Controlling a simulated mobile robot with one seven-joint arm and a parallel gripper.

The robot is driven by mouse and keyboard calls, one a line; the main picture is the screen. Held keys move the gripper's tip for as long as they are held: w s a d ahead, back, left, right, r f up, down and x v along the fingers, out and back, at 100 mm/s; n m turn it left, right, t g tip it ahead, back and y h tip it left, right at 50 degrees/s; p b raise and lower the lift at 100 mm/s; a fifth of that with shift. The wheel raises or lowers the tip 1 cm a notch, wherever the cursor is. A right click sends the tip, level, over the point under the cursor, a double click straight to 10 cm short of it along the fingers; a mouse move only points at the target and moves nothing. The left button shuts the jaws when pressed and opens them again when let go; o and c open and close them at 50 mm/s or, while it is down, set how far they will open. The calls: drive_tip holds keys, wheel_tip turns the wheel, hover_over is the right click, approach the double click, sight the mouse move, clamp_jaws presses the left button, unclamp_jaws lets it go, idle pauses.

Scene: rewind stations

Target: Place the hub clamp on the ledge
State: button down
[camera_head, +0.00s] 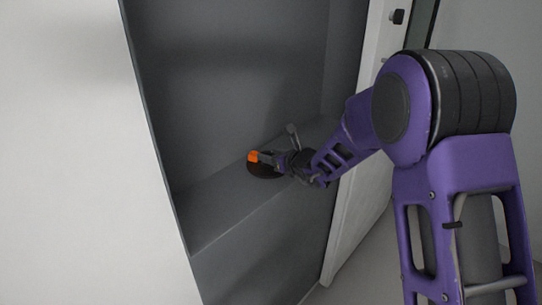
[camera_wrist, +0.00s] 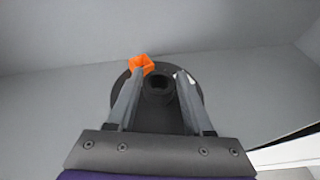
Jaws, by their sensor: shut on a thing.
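The hub clamp is a dark round disc with a raised centre hub and an orange block at its edge. In the head view the hub clamp (camera_head: 264,170) is at the end of my arm, over the grey ledge (camera_head: 215,213) inside a recess. My gripper (camera_head: 272,158) is shut on it. In the wrist view the fingers of my gripper (camera_wrist: 159,80) lie either side of the hub of the hub clamp (camera_wrist: 165,123), with the orange block by the left fingertip. I cannot tell whether the disc touches the ledge (camera_wrist: 55,115).
Dark grey walls (camera_head: 230,70) close the recess at the back and side. A white panel (camera_head: 70,150) stands at the left, and a white door edge (camera_head: 352,220) at the right. The ledge is bare to the left of the clamp.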

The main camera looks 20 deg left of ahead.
drive_tip(key=shift+c, duration=1.4)
unclamp_jaws()
drive_tip(key=shift+f, duration=0.1)
drive_tip(key=shift+s+d+r, duration=0.15)
drive_tip(key=shift+d+r, duration=0.1)
drive_tip(key=shift+r, duration=0.05)
drive_tip(key=v, duration=1.1)
drive_tip(key=shift+s, duration=0.2)
